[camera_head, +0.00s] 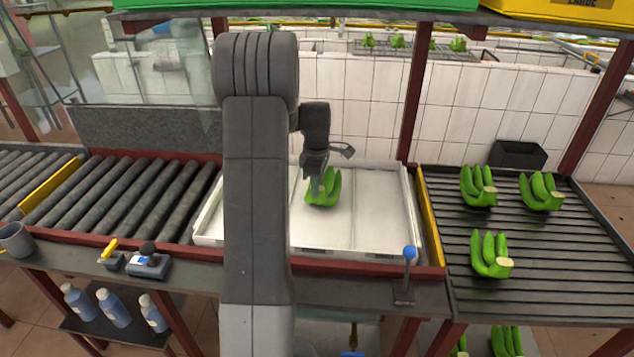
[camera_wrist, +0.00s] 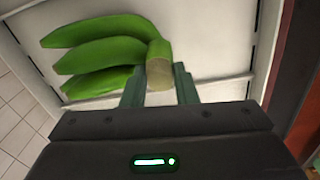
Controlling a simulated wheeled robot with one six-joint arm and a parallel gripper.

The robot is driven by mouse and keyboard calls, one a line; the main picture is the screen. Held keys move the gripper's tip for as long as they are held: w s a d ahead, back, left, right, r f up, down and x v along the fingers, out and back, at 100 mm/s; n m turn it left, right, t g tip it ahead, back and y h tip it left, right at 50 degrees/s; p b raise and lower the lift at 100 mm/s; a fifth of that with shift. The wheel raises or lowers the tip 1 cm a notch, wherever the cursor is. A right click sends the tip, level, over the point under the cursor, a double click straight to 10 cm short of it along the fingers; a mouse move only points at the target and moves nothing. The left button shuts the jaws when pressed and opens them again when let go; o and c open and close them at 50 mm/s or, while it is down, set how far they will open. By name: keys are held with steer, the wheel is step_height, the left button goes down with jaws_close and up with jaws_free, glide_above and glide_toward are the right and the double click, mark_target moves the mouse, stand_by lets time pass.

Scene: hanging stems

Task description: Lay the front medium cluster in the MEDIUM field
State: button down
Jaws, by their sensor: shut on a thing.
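A green banana cluster (camera_head: 323,190) is over the middle of the white divided tray (camera_head: 383,212), in the part just right of my arm. My gripper (camera_head: 317,180) comes down onto it from above. In the wrist view the gripper (camera_wrist: 160,88) is shut on the cut crown of the cluster (camera_wrist: 105,48), its fingers on either side. The fruits point left, close over the white tray floor (camera_wrist: 205,35); I cannot tell whether they touch it. My arm hides the tray's left part. No field label is readable on the tray.
Several clusters, one of them in front (camera_head: 490,255), lie on the slatted rack (camera_head: 560,265) at right. A blue-knobbed lever (camera_head: 409,258) stands at the tray's front right. Empty rollers (camera_head: 150,200) lie left. Red posts (camera_head: 415,95) rise behind the tray.

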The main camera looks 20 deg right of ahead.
steer(key=shift+f, duration=0.4)
stand_by(0.5)
steer(key=c, duration=1.1)
jaws_free()
steer(key=shift+o, duration=0.2)
steer(key=shift+s+f, duration=0.1)
step_height(320, 180, up, 14)
steer(key=b, duration=0.1)
steer(key=shift+a+b, duration=0.15)
steer(key=shift+b, duration=0.2)
steer(key=shift+s+f, duration=0.15)
steer(key=f, duration=0.7)
steer(key=f+p, duration=0.1)
steer(key=f, duration=0.5)
steer(key=shift+w+f, duration=0.2)
steer(key=shift+f, duration=0.15)
steer(key=shift+r, duration=0.3)
